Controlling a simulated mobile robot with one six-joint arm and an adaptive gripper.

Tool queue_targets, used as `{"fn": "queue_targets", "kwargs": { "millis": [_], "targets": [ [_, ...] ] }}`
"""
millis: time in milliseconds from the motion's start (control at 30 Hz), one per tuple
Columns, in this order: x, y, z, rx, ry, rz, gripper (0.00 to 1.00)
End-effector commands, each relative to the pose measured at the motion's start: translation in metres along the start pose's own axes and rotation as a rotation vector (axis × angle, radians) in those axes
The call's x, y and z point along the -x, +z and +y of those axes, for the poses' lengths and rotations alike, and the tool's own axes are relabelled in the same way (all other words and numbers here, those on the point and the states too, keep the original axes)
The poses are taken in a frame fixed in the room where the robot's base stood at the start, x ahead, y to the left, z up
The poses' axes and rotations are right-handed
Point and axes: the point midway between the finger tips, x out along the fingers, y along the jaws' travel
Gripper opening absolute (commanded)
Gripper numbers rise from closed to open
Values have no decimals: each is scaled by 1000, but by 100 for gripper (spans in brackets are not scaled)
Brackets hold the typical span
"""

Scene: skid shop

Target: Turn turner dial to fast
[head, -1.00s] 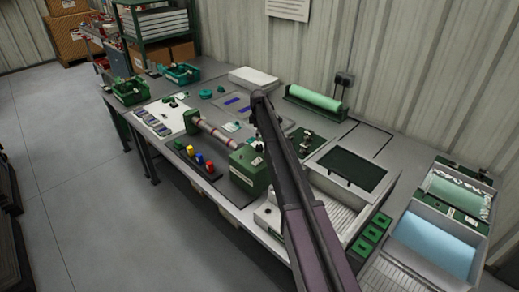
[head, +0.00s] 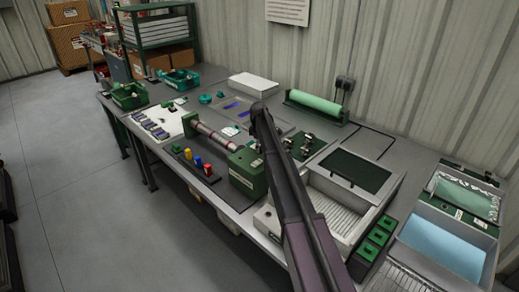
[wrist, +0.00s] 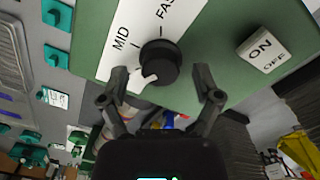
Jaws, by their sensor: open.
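The turner (head: 247,172) is a green box with a long striped roller on the bench in the head view. In the wrist view its green panel (wrist: 215,75) bears a round black dial (wrist: 160,60) on a white label strip. The strip reads MID and FAST, with FAST partly cut off at the top edge. The dial's white pointer faces the lower left, away from both words. My gripper (wrist: 160,74) is open, one finger to each side of the dial's lower part, with gaps visible. Contact cannot be told. In the head view my arm hides the gripper.
An ON/OFF switch (wrist: 261,49) is right of the dial. Coloured pegs (head: 197,163) stand in front of the roller. A green roll (head: 315,103) lies at the wall, and a grey ribbed tray (head: 326,204) is right of the turner. Floor at left is clear.

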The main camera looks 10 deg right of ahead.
Motion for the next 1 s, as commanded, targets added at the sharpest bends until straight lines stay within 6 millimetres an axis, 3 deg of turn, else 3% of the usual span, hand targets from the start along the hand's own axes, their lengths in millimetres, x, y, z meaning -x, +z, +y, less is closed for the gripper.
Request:
{"fn": "queue_targets", "kwargs": {
  "millis": [300, 500, 600, 1000],
  "targets": [
    [0, 0, 0, 0, 0, 0, 82],
    [0, 0, 0, 0, 0, 0, 23],
    [0, 0, 0, 0, 0, 0, 0],
    [0, 0, 0, -40, 0, -1, 0]
  ]
}}
